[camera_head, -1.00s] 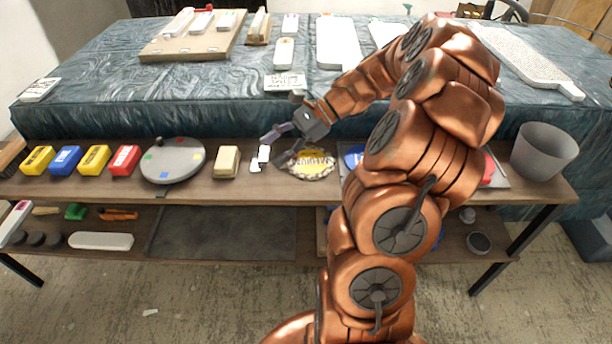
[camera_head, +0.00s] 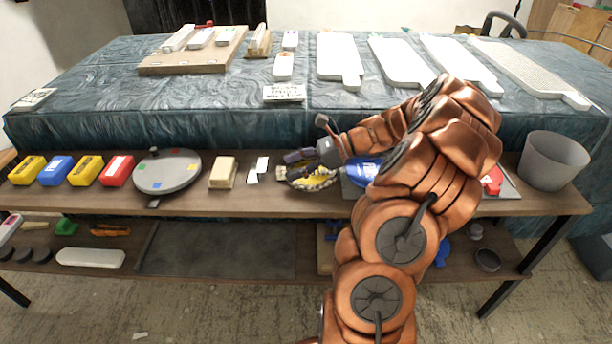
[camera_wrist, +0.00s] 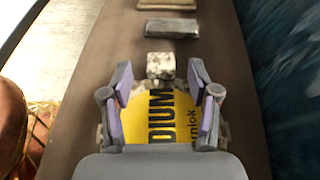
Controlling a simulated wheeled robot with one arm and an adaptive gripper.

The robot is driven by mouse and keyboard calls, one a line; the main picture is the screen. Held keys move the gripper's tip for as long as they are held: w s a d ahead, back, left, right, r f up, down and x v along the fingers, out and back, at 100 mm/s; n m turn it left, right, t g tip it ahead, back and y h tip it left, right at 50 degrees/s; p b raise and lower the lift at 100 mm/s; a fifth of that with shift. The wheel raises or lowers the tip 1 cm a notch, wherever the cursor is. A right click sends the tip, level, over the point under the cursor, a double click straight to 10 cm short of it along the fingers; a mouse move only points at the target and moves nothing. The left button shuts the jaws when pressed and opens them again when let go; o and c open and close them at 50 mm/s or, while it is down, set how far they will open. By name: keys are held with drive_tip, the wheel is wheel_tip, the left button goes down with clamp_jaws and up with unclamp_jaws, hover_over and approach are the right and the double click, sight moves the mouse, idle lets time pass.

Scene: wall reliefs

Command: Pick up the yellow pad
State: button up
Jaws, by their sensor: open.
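The yellow pad (camera_head: 318,182) lies on the wooden shelf, right of the small white cards. It is round, with a speckled pale edge and black lettering. My gripper (camera_head: 288,168) is low over it and partly hides it in the head view. In the wrist view the pad (camera_wrist: 168,112) shows between the two spread fingers of my gripper (camera_wrist: 161,85). The gripper is open and holds nothing. The near part of the pad is hidden behind the gripper body. I cannot tell whether the fingers touch the pad.
White cards (camera_head: 257,170), a tan block (camera_head: 223,173) and a grey round plate (camera_head: 167,174) lie to the left. A blue disc (camera_head: 364,170) is close on the right, partly behind my arm. A grey bin (camera_head: 553,160) stands at the far right. The draped table (camera_head: 200,105) rises behind.

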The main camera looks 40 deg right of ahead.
drive_tip(key=shift+x, duration=1.45)
drive_tip(key=c, duration=1)
drive_tip(key=shift+r, duration=0.1)
